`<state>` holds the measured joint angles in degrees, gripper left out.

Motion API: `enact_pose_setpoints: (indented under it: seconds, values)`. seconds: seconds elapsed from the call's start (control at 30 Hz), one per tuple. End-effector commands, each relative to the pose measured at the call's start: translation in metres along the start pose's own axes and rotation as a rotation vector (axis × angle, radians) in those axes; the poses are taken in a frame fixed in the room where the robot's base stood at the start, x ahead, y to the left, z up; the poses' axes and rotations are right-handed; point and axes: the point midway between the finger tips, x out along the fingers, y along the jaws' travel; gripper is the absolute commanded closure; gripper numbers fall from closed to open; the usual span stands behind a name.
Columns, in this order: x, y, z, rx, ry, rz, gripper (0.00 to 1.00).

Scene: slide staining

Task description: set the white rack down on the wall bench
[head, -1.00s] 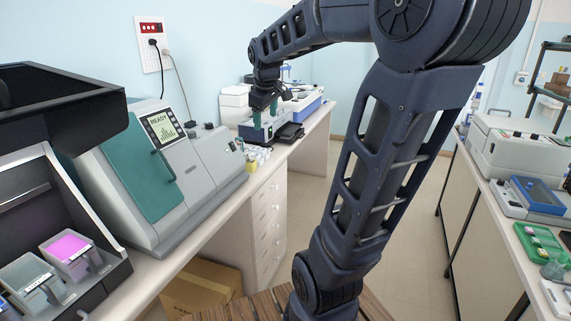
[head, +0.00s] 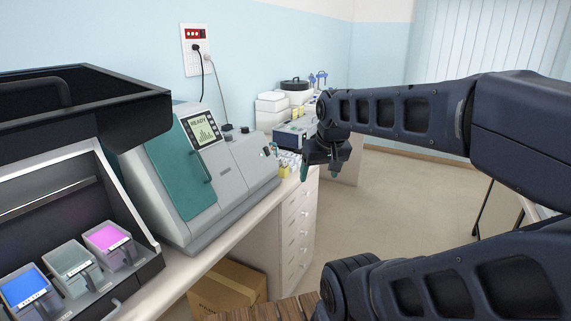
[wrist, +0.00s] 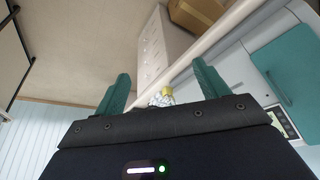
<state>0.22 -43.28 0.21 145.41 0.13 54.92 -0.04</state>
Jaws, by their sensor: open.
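The wall bench (head: 240,230) runs along the left wall, with its pale top showing in front of the grey and teal machine. My gripper (head: 319,172) is open, with two teal fingers pointing down beside the bench's front edge, over the drawers' side. It also shows in the wrist view (wrist: 161,72), its fingers spread with nothing between them.
The grey and teal machine (head: 205,170) stands on the bench. Left of it, a black-lidded unit holds blue, clear and magenta dishes (head: 108,238). A blue and white device (head: 295,132) and white boxes stand farther back. A cardboard box (head: 230,287) is under the bench. The floor at right is open.

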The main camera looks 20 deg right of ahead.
Motion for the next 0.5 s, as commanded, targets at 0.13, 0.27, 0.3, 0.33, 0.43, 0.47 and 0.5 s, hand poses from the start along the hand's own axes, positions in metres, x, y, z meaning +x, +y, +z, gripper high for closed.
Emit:
enact_pose_setpoints:
  seconds: [0.13, 0.27, 0.3, 0.33, 0.43, 0.47, 0.5]
  values:
    - [0.0, 0.0, 0.0, -0.001, 0.0, 0.0, 0.27]
    - [-0.002, 0.0, -0.008, -0.024, -0.002, 0.004, 0.27]
    - [-0.003, 0.001, -0.014, -0.042, -0.003, 0.007, 0.27]
    - [-0.004, 0.001, -0.019, -0.062, -0.006, 0.009, 0.27]
    - [-0.008, 0.002, -0.046, -0.147, -0.014, 0.021, 0.27]
    - [-0.009, 0.002, -0.055, -0.179, -0.017, 0.026, 0.27]
    - [-0.01, 0.003, -0.069, -0.223, -0.022, 0.032, 0.27]
